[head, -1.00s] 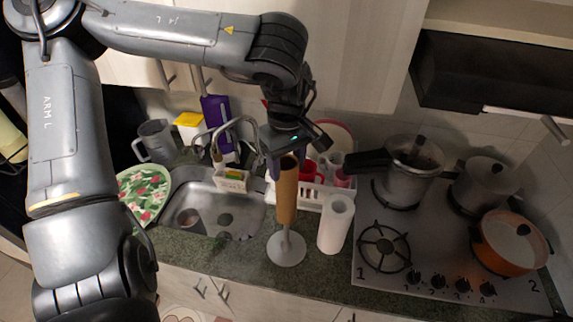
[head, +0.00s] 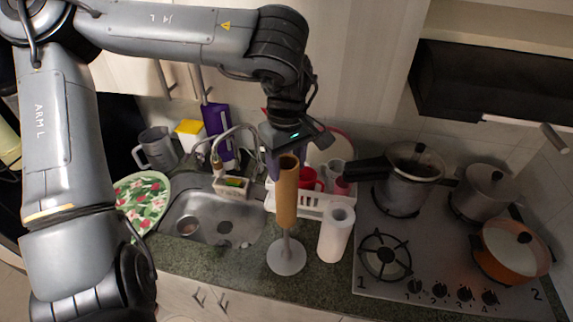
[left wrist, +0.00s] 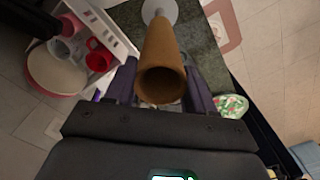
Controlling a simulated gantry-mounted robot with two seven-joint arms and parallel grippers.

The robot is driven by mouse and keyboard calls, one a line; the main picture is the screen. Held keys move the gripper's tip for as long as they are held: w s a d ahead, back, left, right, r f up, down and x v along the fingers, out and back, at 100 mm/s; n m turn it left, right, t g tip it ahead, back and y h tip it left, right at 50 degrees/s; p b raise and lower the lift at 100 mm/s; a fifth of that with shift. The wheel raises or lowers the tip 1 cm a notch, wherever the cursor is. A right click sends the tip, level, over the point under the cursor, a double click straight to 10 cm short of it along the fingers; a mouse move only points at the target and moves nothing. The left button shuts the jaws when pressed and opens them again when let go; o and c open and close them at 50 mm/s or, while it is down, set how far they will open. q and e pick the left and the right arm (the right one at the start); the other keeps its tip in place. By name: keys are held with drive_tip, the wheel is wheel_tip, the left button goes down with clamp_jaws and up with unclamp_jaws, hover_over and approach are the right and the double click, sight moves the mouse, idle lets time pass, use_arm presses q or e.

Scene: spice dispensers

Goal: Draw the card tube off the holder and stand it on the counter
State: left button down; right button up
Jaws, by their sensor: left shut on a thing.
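The brown card tube (head: 287,196) stands upright on the white holder (head: 286,256), around its thin post. A short stretch of post shows between the tube's lower end and the round base. My left gripper (head: 280,160) is shut on the card tube near its top, coming from behind and above. In the left wrist view the tube's open end (left wrist: 162,84) sits between the two dark fingers (left wrist: 160,88), with the holder's base (left wrist: 160,10) beyond it. My right gripper does not show.
A white paper roll (head: 336,234) stands on the green counter (head: 322,272) just right of the holder. A white dish rack (head: 312,205) with red cups is behind. The sink (head: 215,212) lies left, the stove (head: 400,270) with pots right.

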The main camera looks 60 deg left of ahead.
use_arm(q)
drive_tip(key=shift+r, duration=3.15)
drive_tip(key=shift+r, duration=0.1)
drive_tip(key=shift+r, duration=1.9)
